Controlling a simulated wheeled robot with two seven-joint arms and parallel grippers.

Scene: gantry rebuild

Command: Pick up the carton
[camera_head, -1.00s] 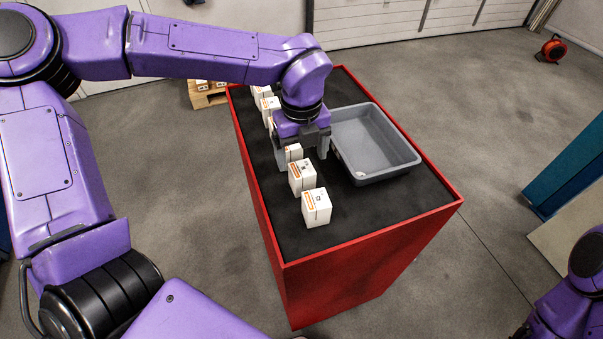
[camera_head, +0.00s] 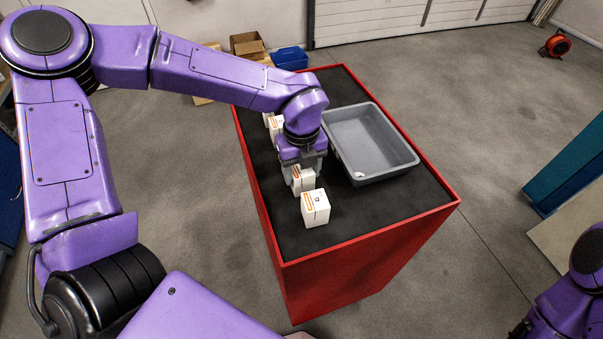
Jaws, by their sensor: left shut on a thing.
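Several white cartons with orange markings stand in a row along the left side of the red table's dark top. My left gripper (camera_head: 303,172) points down over the row and is shut on a carton (camera_head: 304,181), the second from the front. The gripper hides the upper part of this carton, and I cannot tell whether it is clear of the table top. The nearest carton (camera_head: 316,208) stands just in front of it, free. Farther cartons (camera_head: 275,127) are partly hidden behind my left wrist. My right gripper is not in view; only part of my right arm shows at the lower right.
A grey tray (camera_head: 409,163) stands right of the row, with a small whitish thing in it. The red table (camera_head: 352,262) has bare dark surface at its front right. A cardboard box (camera_head: 246,43) and a blue bin (camera_head: 290,58) are on the floor behind.

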